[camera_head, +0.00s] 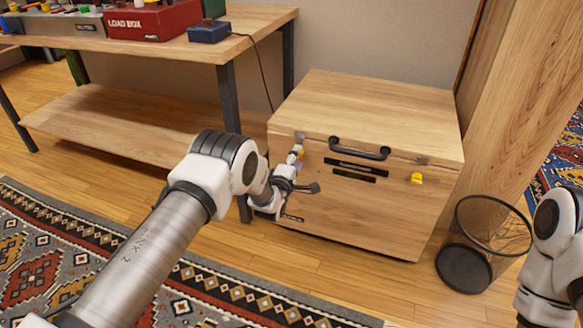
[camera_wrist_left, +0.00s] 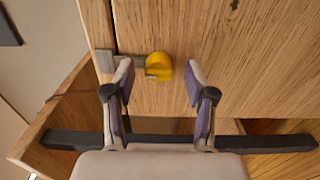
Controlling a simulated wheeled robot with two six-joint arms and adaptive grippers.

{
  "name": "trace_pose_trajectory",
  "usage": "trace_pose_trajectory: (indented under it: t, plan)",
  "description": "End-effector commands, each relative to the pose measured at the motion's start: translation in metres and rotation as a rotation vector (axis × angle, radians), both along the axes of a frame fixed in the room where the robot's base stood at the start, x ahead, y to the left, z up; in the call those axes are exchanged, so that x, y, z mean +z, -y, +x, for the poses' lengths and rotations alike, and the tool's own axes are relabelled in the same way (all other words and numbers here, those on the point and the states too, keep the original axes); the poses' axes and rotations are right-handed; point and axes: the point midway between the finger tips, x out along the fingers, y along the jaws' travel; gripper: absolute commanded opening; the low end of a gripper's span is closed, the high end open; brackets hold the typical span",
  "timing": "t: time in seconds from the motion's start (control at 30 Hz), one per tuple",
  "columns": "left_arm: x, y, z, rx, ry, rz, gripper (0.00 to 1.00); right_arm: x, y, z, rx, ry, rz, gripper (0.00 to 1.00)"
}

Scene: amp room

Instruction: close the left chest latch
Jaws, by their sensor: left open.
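The wooden chest (camera_head: 350,200) stands against the wall with its lid down and a black handle (camera_head: 360,148) at the front. The left latch shows in the left wrist view as a yellow knob (camera_wrist_left: 158,66) beside a grey metal plate (camera_wrist_left: 105,61) at the lid seam. In the head view my arm partly hides it. My left gripper (camera_head: 297,170) is at the chest's front left. Its fingers (camera_wrist_left: 158,80) are open, one on each side of the yellow knob; contact is unclear. The right latch (camera_head: 417,177) is also yellow. My right gripper is out of view.
A wire basket (camera_head: 466,268) stands close to the chest's right front corner. A wooden workbench (camera_head: 262,22) with a red box (camera_head: 155,20) is at the left. A patterned rug (camera_head: 200,290) covers the floor in front.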

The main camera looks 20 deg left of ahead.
Motion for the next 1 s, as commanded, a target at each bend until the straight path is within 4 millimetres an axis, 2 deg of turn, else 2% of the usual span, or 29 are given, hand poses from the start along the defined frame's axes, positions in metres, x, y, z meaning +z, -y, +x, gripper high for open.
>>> trace_pose_trajectory:
  t: [0.17,0.3,0.47,0.6,1.0]
  plan:
    - [0.000,-0.001,-0.036,0.000,-0.004,0.000,0.56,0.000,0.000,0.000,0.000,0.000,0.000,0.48]
    - [0.000,-0.003,-0.074,0.000,-0.005,0.000,0.56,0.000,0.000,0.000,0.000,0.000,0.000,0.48]
    - [0.000,-0.004,-0.103,0.000,-0.002,0.000,0.56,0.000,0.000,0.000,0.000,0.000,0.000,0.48]
    - [0.001,-0.004,-0.112,0.000,0.000,0.000,0.56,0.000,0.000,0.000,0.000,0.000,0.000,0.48]
    - [-0.001,-0.004,-0.112,0.000,-0.002,0.000,0.56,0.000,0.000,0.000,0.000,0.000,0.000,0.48]
